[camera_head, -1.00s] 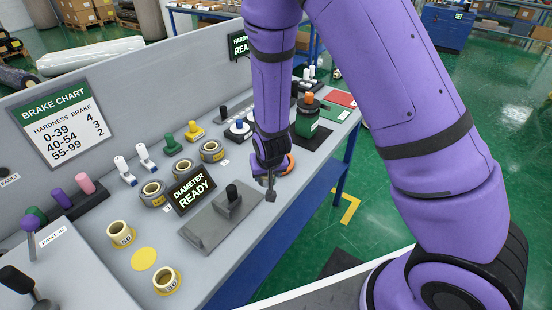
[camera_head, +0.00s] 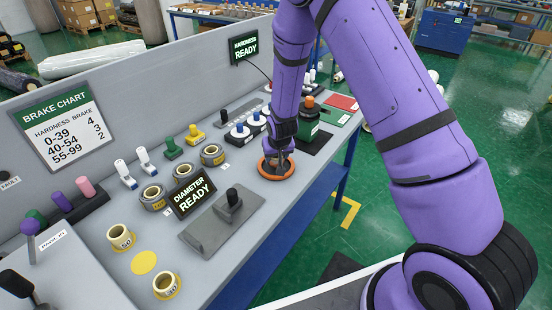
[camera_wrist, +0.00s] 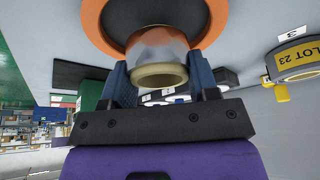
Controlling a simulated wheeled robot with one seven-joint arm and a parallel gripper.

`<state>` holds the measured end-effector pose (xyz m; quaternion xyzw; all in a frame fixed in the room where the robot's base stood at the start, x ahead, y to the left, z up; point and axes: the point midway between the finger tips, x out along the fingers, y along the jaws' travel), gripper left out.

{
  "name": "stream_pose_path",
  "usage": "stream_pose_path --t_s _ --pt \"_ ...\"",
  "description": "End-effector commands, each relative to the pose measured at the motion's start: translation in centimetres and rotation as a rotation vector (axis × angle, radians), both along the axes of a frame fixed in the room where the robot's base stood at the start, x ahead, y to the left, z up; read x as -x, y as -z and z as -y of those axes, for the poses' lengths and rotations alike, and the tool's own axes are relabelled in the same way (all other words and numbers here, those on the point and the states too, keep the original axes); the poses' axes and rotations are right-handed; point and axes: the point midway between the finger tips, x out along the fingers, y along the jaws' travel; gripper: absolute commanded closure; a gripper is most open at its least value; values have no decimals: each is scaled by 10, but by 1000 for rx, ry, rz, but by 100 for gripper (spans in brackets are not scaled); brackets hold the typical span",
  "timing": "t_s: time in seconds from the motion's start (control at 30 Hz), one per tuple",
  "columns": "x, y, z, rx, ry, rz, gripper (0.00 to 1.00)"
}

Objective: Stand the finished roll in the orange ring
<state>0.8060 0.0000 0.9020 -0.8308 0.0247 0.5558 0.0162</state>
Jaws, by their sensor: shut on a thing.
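The orange ring (camera_head: 264,172) lies on the bench at the right of the rolls, and its rim (camera_wrist: 220,18) shows at the top of the wrist view. My gripper (camera_head: 279,160) is down at the ring. In the wrist view my gripper (camera_wrist: 158,82) is shut on a wrapped roll (camera_wrist: 158,50), one finger on each side. In the head view my gripper hides most of the roll.
Several grey rolls (camera_head: 153,198) stand behind the DIAMETER READY sign (camera_head: 194,192). Cream rolls (camera_head: 121,237) stand at the front left.

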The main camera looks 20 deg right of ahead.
Motion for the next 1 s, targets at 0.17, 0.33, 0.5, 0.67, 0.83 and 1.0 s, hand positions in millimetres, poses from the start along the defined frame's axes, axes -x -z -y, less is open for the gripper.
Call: stream_pose_path --t_s 0.17,0.33,0.5,0.67,0.83,1.0 --pt "0 16 0 0 1 0 69" --pt "0 16 0 0 1 1 69" --pt "0 19 0 0 1 1 69" --pt "0 18 0 0 1 1 20" --pt "0 18 0 0 1 1 20" --pt "1 12 0 0 1 2 20"
